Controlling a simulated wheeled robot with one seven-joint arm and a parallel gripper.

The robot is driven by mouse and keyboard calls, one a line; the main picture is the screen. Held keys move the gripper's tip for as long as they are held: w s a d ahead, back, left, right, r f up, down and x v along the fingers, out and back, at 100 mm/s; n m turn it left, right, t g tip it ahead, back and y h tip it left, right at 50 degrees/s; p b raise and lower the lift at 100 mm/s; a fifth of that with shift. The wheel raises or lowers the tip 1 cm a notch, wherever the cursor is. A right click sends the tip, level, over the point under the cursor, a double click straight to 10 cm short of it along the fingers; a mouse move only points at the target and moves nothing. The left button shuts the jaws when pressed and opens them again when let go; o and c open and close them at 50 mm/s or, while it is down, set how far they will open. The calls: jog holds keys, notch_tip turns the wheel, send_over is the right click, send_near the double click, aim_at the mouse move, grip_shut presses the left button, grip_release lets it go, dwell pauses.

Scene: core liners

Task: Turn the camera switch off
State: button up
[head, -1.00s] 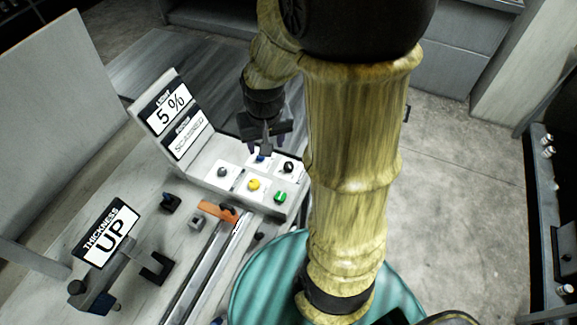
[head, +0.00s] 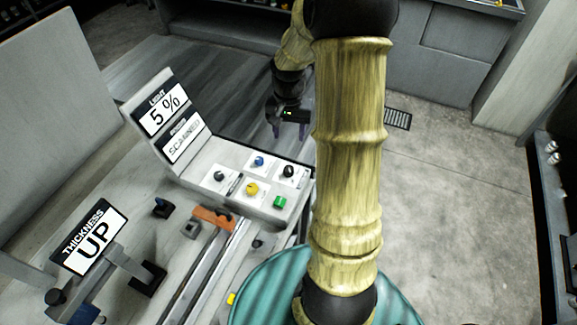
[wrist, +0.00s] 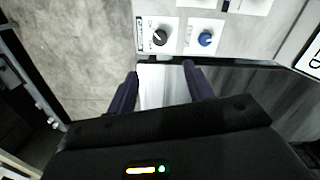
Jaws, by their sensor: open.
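The control panel (head: 225,190) carries a blue knob (head: 259,161), a black knob (head: 289,171) right of it, another black knob (head: 219,177), a yellow knob (head: 251,188) and a green button (head: 280,201). I cannot read which one is the camera switch. The wrist view shows the right black knob (wrist: 160,37) beside a small label and the blue knob (wrist: 206,39). My gripper (head: 290,128) is open and empty, behind the panel's far edge and apart from the knobs. Its two dark fingers (wrist: 160,70) point toward the panel.
The sloped display (head: 170,115) reads "5 %" and "SCANNED". A teal round object (head: 262,290) stands at the front. Open floor (head: 455,200) lies right.

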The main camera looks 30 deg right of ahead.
aim_at(289, 168)
notch_tip(289, 168, down, 16)
jog(key=shift+r+p, duration=0.15)
jog(key=shift+p, duration=0.55)
jog(key=shift+c, duration=0.4)
jog(key=c, duration=0.9)
